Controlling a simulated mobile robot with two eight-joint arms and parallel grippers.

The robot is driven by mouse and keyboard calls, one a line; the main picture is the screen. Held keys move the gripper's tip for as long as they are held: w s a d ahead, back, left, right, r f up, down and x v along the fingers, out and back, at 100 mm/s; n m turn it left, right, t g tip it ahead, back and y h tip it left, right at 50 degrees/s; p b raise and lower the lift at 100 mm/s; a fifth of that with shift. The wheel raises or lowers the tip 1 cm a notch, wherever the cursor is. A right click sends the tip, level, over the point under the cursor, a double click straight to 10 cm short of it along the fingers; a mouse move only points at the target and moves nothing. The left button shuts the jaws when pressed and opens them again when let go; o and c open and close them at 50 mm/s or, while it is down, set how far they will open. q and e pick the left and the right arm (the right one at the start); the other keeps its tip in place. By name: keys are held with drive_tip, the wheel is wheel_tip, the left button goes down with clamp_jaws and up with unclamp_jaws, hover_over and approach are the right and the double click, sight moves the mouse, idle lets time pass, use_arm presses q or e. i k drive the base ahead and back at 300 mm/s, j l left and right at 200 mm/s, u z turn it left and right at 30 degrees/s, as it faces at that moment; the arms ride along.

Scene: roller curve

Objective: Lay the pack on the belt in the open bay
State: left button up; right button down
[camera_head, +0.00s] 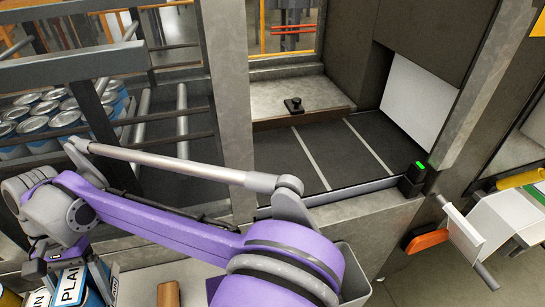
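The belt (345,158) is a dark surface with pale cross lines inside the open bay at the centre right, and no pack lies on its visible part. My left gripper (68,268) is low at the lower left, at the end of the purple arm. A pack (70,287) with white "PLAIN" labels and blue and yellow parts shows right under it, cut by the picture's bottom edge. The gripper's dark parts overlap the pack's top. My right gripper is not in view.
A metal post (229,100) stands left of the bay. A low sill (345,222) runs along its front, with a green-lit black block (414,178) at its right end. Several blue cans (40,124) stand behind bars at left.

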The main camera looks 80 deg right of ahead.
sight(321, 156)
drive_tip(key=k+l+z, duration=0.15)
drive_tip(key=k, duration=0.55)
drive_tip(key=k+l+z, duration=0.2)
drive_tip(key=k+l, duration=0.3)
drive_tip(key=k, duration=0.15)
drive_tip(key=k+l+z, duration=0.1)
drive_tip(key=l, duration=0.3)
drive_tip(key=k+l, duration=0.2)
drive_tip(key=l, duration=0.2)
drive_tip(key=k+l+z, duration=0.15)
drive_tip(key=l, duration=0.25)
